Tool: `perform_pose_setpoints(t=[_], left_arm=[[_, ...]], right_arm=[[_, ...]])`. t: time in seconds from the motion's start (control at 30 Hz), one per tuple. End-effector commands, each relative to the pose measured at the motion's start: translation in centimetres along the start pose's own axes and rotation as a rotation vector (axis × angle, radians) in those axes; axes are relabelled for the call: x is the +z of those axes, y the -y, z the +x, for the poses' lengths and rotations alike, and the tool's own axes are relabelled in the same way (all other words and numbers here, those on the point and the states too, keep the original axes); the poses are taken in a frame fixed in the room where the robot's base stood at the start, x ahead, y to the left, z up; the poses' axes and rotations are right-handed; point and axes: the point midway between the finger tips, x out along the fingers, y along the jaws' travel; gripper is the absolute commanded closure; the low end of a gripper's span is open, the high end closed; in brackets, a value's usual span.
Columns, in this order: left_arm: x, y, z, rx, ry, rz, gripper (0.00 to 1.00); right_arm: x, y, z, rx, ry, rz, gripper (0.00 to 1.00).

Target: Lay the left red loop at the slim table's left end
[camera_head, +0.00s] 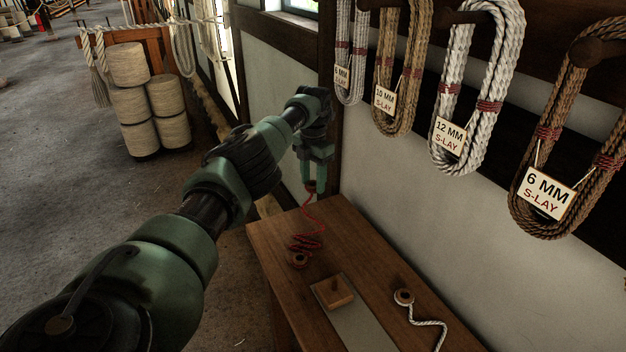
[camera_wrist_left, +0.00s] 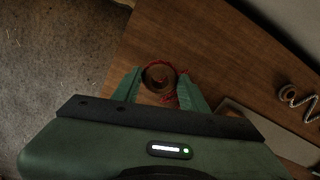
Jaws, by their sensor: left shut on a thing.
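A red cord (camera_head: 309,222) hangs from my left gripper (camera_head: 313,187) down to the slim wooden table (camera_head: 268,234). My left gripper is shut on the cord's upper end, above the table's far end. In the left wrist view, a round brown piece with red around it (camera_wrist_left: 160,77) shows between the fingertips (camera_wrist_left: 160,85). The exact shape of the held end is hard to make out. My right gripper is out of view.
A wooden block (camera_head: 332,290) sits on a grey strip (camera_head: 356,322) across the table. Right of it is a white cord (camera_head: 430,322) with a round wooden end (camera_head: 403,297). Labelled rope coils (camera_head: 478,90) hang on the wall. Twine spools (camera_head: 128,103) stand on the floor.

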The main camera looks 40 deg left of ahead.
Motion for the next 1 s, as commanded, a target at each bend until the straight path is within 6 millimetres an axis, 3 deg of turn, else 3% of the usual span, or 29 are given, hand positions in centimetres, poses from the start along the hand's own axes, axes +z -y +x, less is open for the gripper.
perform_pose_setpoints(t=[1.0], left_arm=[[0.0, 0.0, 5.0, 0.0, -0.001, 0.0, 0.8]], right_arm=[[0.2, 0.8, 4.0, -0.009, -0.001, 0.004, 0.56]])
